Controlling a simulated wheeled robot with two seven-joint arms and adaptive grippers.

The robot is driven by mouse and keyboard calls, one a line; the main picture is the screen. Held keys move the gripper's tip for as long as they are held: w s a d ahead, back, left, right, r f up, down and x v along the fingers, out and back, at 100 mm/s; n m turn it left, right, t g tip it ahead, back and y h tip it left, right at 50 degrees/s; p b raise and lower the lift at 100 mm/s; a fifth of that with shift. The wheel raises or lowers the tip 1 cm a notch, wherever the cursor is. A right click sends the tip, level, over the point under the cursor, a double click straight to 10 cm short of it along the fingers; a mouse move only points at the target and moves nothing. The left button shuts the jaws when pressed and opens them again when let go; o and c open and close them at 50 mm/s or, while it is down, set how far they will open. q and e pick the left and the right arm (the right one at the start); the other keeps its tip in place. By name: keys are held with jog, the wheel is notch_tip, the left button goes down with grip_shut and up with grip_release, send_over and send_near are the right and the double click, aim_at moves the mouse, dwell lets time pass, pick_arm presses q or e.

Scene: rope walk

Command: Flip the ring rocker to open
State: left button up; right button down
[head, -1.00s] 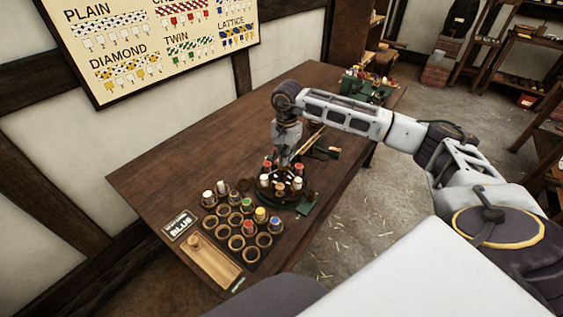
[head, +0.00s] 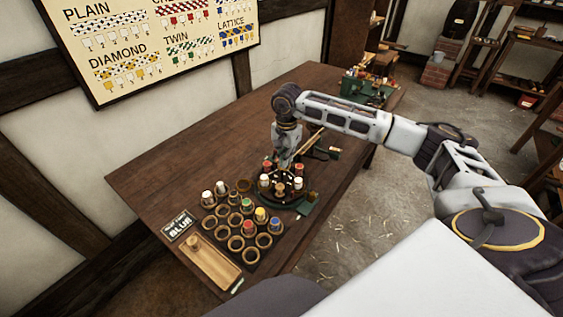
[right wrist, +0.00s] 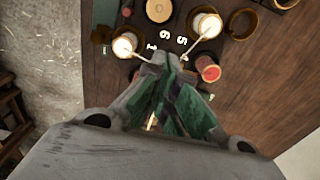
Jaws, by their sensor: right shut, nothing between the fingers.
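My right gripper (head: 284,160) is shut and empty, pointing down over the far side of the round dark braiding ring (head: 302,201). In the right wrist view its closed fingertips (right wrist: 166,62) sit beside the white numbers on the ring. White bobbins (right wrist: 206,24) and red bobbins (head: 299,169) stand around the ring, and pale strands run from two white ones. A round wooden knob (head: 280,188) shows on the ring's near part. I cannot make out the ring rocker; the gripper may hide it. My left gripper is not in view.
A rack of round cups (head: 236,243), some holding coloured bobbins, lies in front of the ring. A wooden tray (head: 213,264) and a "BLUE" card (head: 180,226) are at the near left. The table's left part (head: 190,160) is clear.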

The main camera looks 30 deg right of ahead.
jog(key=shift+r, duration=0.25)
jog(key=shift+r+p, duration=0.4)
jog(key=shift+r, duration=0.45)
jog(key=shift+r+p, duration=0.5)
jog(key=shift+r, duration=0.5)
jog(key=shift+r+p, duration=0.35)
jog(key=shift+p, duration=0.05)
jog(key=shift+r+p, duration=0.5)
jog(key=shift+r, duration=0.55)
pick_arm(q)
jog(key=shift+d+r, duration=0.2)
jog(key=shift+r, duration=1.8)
pick_arm(e)
jog(key=shift+r, duration=0.5)
